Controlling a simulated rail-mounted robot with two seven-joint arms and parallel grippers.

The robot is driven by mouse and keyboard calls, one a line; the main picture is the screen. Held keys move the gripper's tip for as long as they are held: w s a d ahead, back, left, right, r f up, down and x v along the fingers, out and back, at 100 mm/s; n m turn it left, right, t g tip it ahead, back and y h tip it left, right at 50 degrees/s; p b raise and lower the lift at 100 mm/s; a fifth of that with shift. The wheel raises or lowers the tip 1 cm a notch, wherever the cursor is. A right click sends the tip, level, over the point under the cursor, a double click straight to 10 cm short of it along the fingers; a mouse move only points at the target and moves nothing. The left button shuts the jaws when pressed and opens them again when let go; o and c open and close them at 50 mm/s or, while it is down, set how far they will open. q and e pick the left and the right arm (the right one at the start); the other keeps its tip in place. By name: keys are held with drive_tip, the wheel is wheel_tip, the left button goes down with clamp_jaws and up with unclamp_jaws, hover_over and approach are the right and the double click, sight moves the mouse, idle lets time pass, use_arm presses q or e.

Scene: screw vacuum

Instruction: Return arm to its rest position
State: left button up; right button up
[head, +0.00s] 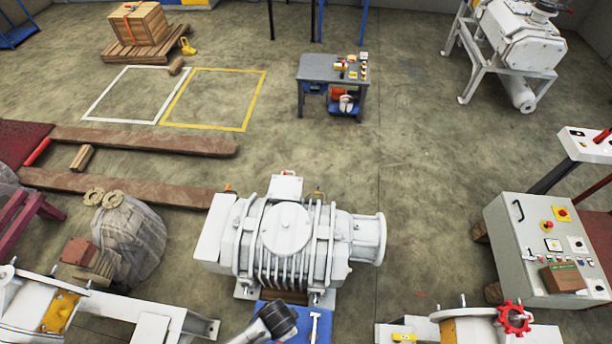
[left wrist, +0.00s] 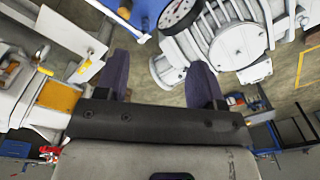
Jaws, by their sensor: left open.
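My left gripper (left wrist: 162,80) shows in the left wrist view with its two dark fingers spread apart and nothing between them. The floor and the white pump (left wrist: 215,35) lie beyond the fingers. In the head view the white ribbed pump (head: 285,235) stands at the lower middle. My right gripper is not in view.
A control cabinet (head: 545,245) stands at the right, and a grey table (head: 315,72) with small items stands at the back. The floor right of the pump is clear.

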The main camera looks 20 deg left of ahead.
use_arm(q)
drive_tip(key=w+a+r+n+t+p, duration=0.1)
drive_tip(key=a+r+n+t, duration=0.1)
drive_tip(key=r, duration=0.8)
drive_tip(key=w+a+r+n+t+p, duration=0.1)
drive_tip(key=a+r+n+t+p, duration=0.15)
drive_tip(key=r, duration=0.75)
drive_tip(key=s+a+r+g+p, duration=0.1)
drive_tip(key=s+a+r+p, duration=0.2)
drive_tip(key=s+a+r, duration=0.2)
drive_tip(key=s+r, duration=0.1)
drive_tip(key=s, duration=0.1)
drive_tip(key=shift+s+n, duration=0.35)
drive_tip(key=shift+g, duration=0.25)
